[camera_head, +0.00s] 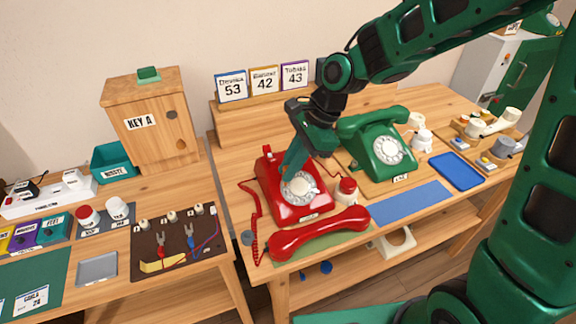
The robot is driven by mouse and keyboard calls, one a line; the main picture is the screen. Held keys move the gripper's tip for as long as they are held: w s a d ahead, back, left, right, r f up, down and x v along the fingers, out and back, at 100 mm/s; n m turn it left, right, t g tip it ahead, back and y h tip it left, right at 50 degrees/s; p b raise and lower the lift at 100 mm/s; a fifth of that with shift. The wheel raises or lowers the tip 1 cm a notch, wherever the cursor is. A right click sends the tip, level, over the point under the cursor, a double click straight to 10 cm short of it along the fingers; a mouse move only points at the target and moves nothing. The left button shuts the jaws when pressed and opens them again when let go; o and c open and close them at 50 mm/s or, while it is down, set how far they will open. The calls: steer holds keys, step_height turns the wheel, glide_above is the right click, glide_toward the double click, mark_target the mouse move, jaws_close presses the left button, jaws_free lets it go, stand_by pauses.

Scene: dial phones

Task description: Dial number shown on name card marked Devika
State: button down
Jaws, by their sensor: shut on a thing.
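The card marked Devika (231,86), blue-edged, stands at the left of the card row on the wooden shelf and reads 53. The red phone (281,206) sits on the right-hand table, with its white dial (302,188) facing up. Its red handset (318,232) lies off the phone on a green mat in front, joined by a coiled cord. My gripper (289,174) reaches down over the red phone, its fingertips at the upper left of the dial. It is shut there and hides part of the dial; the exact finger hole is unclear.
Two more cards (264,79) stand beside Devika's, reading 42 and 43. A green phone (380,145) with its handset on stands right of the red one. A small red-capped jar (346,190) stands close right of the red dial. A blue mat (411,204) is bare.

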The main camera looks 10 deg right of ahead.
steer(key=shift+w, duration=0.1)
steer(key=shift+w+d+r, duration=0.2)
steer(key=shift+w+d, duration=0.05)
steer(key=shift+w, duration=0.2)
steer(key=shift+w+d+r, duration=0.15)
steer(key=shift+w+d, duration=0.25)
steer(key=shift+d, duration=0.05)
stand_by(0.4)
